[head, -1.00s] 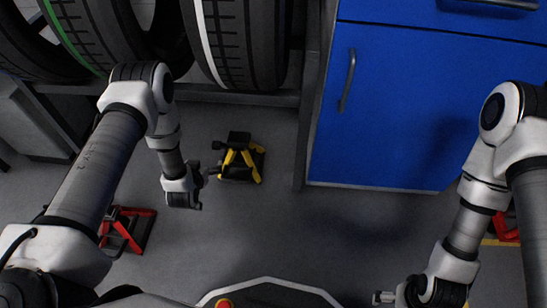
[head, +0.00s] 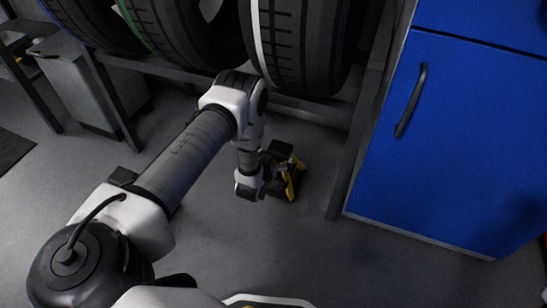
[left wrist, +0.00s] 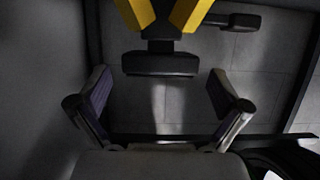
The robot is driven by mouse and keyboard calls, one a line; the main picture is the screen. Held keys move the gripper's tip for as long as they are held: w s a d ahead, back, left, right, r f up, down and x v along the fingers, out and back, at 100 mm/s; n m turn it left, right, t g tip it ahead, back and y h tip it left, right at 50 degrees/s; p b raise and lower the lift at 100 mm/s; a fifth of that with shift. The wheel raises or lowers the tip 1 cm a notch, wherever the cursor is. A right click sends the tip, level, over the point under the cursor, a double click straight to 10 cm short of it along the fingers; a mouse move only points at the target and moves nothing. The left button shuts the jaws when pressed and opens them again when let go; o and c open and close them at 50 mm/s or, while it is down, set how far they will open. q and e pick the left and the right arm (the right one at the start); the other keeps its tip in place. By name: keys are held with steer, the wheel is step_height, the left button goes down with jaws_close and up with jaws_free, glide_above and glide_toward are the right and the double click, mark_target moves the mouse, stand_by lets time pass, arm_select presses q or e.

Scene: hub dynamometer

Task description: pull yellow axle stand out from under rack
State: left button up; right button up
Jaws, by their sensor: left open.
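The yellow axle stand (head: 290,182), with black parts, is on the grey floor by the lower rail of the tyre rack. My left gripper (head: 258,180) is just left of it in the head view, mostly hidden by my wrist. In the left wrist view, my left gripper (left wrist: 158,80) is open with its fingers spread. A black crosspiece of the stand (left wrist: 160,64) lies ahead, in line with the gap between them, with two yellow legs at the top edge. I cannot tell whether anything touches. My right gripper is out of view.
The rack (head: 290,100) carries several tyres above the stand. A rack post (head: 352,150) and a blue cabinet (head: 440,150) stand to the right. A grey box (head: 90,90) stands back left. Floor in front of the cabinet is clear.

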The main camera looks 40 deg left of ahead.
mark_target(277, 155)
arm_select(q)
steer(key=b+x, duration=0.2)
steer(key=x, duration=0.2)
steer(key=shift+w+f, duration=0.1)
steer(key=shift+f, duration=0.2)
steer(key=shift+w+a, duration=0.15)
steer(key=shift+w, duration=0.25)
